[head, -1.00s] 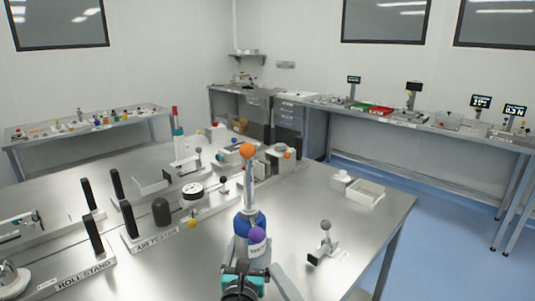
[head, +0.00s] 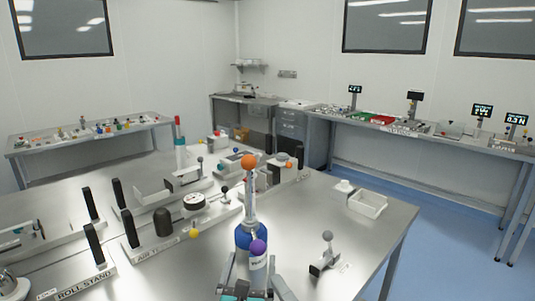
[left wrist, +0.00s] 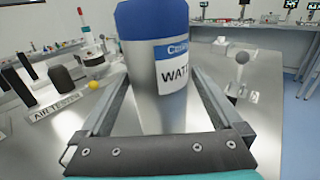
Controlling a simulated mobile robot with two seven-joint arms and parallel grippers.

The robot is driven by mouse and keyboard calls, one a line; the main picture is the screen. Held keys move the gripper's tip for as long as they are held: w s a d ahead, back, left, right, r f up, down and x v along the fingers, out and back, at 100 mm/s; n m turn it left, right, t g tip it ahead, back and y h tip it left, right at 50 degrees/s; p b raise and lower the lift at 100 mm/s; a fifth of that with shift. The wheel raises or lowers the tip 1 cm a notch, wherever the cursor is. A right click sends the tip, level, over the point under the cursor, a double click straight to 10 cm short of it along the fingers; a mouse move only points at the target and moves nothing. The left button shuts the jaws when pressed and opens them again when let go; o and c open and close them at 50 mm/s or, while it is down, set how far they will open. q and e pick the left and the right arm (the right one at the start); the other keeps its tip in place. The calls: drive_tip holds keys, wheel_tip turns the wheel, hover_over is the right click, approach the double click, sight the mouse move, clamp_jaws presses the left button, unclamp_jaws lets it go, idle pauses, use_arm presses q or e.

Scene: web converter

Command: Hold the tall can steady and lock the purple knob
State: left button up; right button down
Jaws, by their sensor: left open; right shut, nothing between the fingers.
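The tall can (head: 243,237) stands upright on the steel table, blue with a white label; it fills the middle of the left wrist view (left wrist: 150,27), silver below the blue. A slim column with an orange ball (head: 249,161) rises above it. The purple knob (head: 258,247) shows in front of the can in the head view; the left wrist view does not show it. My left gripper (head: 252,262) is open, its fingers on either side of the can in the left wrist view (left wrist: 160,78). Contact cannot be told. My right gripper is not in view.
A small stand with a grey ball (head: 327,236) stands right of the can. A white tray (head: 368,204) is farther back. A dark dome (head: 162,221), a gauge (head: 194,201) and a yellow ball (head: 194,233) are on the left. The right front tabletop is mostly clear.

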use_arm(q)
drive_tip(key=s+a, duration=0.1)
drive_tip(key=s, duration=0.8)
drive_tip(key=shift+s, duration=0.3)
